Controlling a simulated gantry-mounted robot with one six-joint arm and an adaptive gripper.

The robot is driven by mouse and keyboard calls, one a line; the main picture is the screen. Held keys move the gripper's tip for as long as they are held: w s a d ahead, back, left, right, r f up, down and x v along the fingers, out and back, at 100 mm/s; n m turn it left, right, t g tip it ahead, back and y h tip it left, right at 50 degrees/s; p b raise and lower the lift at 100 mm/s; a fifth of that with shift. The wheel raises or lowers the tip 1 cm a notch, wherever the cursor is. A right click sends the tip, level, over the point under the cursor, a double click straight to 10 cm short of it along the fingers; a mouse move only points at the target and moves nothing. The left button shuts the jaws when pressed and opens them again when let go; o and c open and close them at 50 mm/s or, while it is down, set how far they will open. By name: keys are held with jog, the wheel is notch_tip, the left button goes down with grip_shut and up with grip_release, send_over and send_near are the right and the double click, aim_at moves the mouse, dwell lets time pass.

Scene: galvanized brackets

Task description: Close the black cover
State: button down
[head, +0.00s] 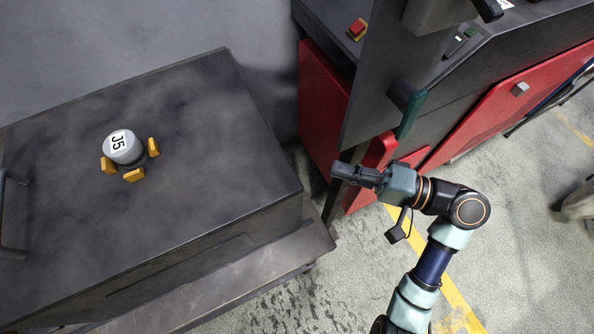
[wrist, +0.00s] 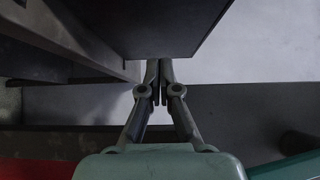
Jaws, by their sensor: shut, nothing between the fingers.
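A dark grey panel, which seems to be the black cover (head: 368,85), stands open and edge-out from the machine in the head view. A green handle (head: 411,115) sits on its right side. My gripper (head: 338,170) is shut and empty beside the panel's lower end, pointing left. In the wrist view, my closed fingers (wrist: 160,66) lie by the lower edge of a dark panel (wrist: 150,28), likely the same cover. I cannot tell whether they touch it.
The machine has red lower panels (head: 490,110) and a red button (head: 357,29). To the left stands a dark table (head: 215,130) bearing a grey knob-like part labelled J5 (head: 121,146) with yellow blocks. Open floor with a yellow line (head: 455,300) lies below right.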

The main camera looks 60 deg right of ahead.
jog(key=w+a+b, duration=0.2)
jog(key=w+a, duration=0.3)
jog(key=w, duration=0.2)
jog(key=shift+b, duration=0.35)
